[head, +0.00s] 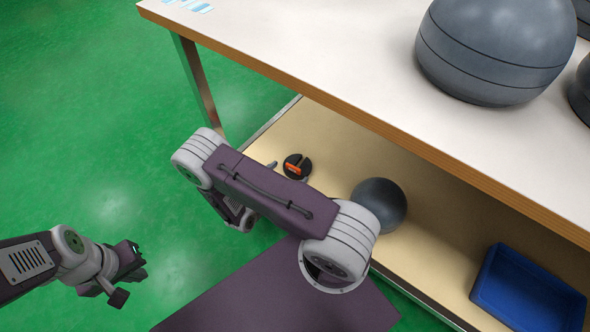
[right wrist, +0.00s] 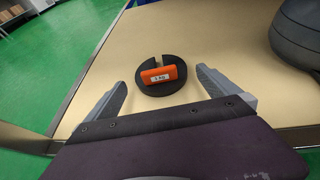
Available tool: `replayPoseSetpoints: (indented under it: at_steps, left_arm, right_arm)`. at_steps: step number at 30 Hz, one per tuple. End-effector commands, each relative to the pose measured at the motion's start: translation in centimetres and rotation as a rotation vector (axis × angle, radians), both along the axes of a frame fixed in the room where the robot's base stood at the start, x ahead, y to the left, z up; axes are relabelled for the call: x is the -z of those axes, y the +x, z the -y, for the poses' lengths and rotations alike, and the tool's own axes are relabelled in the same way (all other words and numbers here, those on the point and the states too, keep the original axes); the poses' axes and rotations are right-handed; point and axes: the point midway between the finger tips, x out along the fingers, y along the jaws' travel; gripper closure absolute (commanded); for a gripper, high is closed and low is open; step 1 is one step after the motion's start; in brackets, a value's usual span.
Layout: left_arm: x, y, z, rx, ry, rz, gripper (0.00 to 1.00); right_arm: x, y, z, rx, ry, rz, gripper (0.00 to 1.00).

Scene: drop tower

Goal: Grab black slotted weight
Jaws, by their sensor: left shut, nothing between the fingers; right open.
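The black slotted weight (head: 297,166) lies on the lower shelf of the bench in the head view. In the right wrist view the weight (right wrist: 160,82) is a black disc with a slot at its far side and an orange block with a white label on it. My right gripper (right wrist: 162,92) is open, and its two fingers point toward the weight from either side, with a gap on each side. In the head view my right arm hides most of that gripper. My left gripper (head: 128,275) is shut and empty over the green floor, away from the bench.
A grey ball (head: 379,205) rests on the lower shelf (head: 440,232), right of the weight. A blue bin (head: 527,290) stands further right. The white bench top (head: 310,50) overhangs the shelf and carries large grey balls (head: 497,50). A bench leg (head: 195,85) stands at the left.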

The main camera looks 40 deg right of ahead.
Motion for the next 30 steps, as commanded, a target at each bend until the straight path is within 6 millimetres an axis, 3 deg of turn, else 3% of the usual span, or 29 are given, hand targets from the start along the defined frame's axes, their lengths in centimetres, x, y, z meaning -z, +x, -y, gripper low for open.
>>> replayPoseSetpoints:
  at_steps: [2, 9, 13, 19, 20, 28, 30]
  left_arm:
    - [0.1, 0.0, 0.0, 0.0, 0.0, 0.0, 1.0]
    - [4.2, 0.0, 0.0, 0.0, 0.0, 0.0, 1.0]
    - [4.6, 0.0, 0.0, 0.0, 0.0, 0.0, 1.0]
    - [4.4, 0.0, 0.0, 0.0, 0.0, 0.001, 1.0]
    - [4.4, 0.0, 0.0, 0.0, 0.0, 0.001, 1.0]
    - [4.4, 0.0, 0.0, 0.0, 0.0, 0.001, 1.0]
    - [4.4, 0.0, 0.0, 0.0, 0.0, 0.001, 1.0]
  right_arm:
    - [0.1, 0.1, 0.1, 0.0, 0.0, 0.001, 0.0]
    - [2.2, 1.4, 3.2, 0.007, 0.0, 0.002, 0.0]
    - [2.3, 1.9, 4.3, 0.004, 0.0, 0.001, 0.0]
    - [2.0, 1.9, 4.4, 0.001, 0.0, 0.0, 0.0]
    - [2.0, 1.9, 4.3, 0.001, 0.0, 0.0, 0.06]
    - [2.0, 1.9, 4.3, 0.001, 0.0, 0.0, 0.8]
    - [1.9, 2.0, 4.3, 0.002, -0.003, 0.003, 0.8]
